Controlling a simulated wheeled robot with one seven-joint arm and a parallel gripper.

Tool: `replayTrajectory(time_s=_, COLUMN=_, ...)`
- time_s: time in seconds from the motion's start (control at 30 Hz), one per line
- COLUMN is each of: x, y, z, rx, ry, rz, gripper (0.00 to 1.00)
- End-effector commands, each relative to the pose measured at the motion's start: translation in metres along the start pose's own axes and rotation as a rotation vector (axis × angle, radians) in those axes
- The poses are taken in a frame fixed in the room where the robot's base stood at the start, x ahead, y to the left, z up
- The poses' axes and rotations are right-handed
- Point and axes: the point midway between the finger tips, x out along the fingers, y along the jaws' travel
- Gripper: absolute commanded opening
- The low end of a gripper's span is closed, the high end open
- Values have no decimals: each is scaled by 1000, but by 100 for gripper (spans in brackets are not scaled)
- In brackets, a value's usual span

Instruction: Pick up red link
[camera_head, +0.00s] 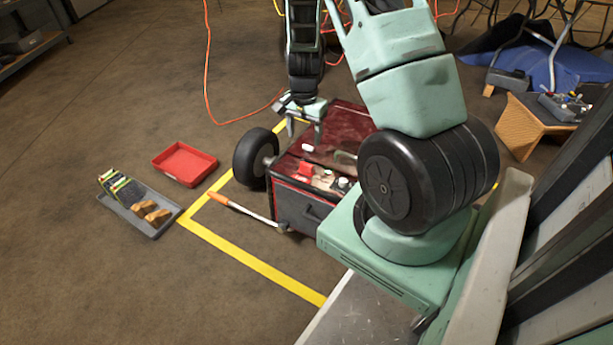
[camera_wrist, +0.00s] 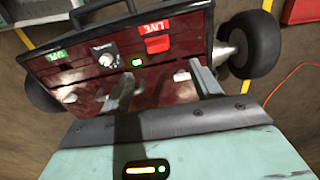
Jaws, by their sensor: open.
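The red link appears to be the small red block (camera_wrist: 157,44) below a red LIVE label on the panel of a dark red wheeled box (camera_head: 345,122). In the head view a small red piece (camera_head: 305,169) shows on the box's near part. My gripper (camera_head: 304,131) points down over the box top with its fingers apart and nothing between them. In the wrist view my gripper (camera_wrist: 163,82) shows both fingers above the dark red panel (camera_wrist: 85,92), apart from the red block, which lies beyond the fingertips.
The panel holds a knob (camera_wrist: 105,55), a green label (camera_wrist: 56,54), a green light (camera_wrist: 137,62) and a handle along its far edge. A black wheel (camera_head: 254,158) is beside the box. A red tray (camera_head: 184,163), grey tray (camera_head: 158,228) and orange-handled bar (camera_head: 240,209) lie on the floor.

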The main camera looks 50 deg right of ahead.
Motion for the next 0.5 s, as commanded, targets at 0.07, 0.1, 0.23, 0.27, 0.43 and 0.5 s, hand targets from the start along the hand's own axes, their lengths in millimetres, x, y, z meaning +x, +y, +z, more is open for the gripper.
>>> replayTrajectory(time_s=0.07, x=24, y=1, z=0, rx=1, ry=-2, rz=2, gripper=64)
replayTrajectory(time_s=0.1, x=32, y=0, z=0, rx=0, ry=-2, rz=2, gripper=64)
replayTrajectory(time_s=0.23, x=54, y=1, z=0, rx=0, ry=-1, rz=1, gripper=64)
replayTrajectory(time_s=0.27, x=58, y=1, z=0, rx=0, ry=-1, rz=1, gripper=64)
replayTrajectory(time_s=0.43, x=67, y=0, z=0, rx=-2, ry=-1, rz=0, gripper=64)
replayTrajectory(time_s=0.5, x=70, y=0, z=0, rx=-2, ry=-1, rz=0, gripper=64)
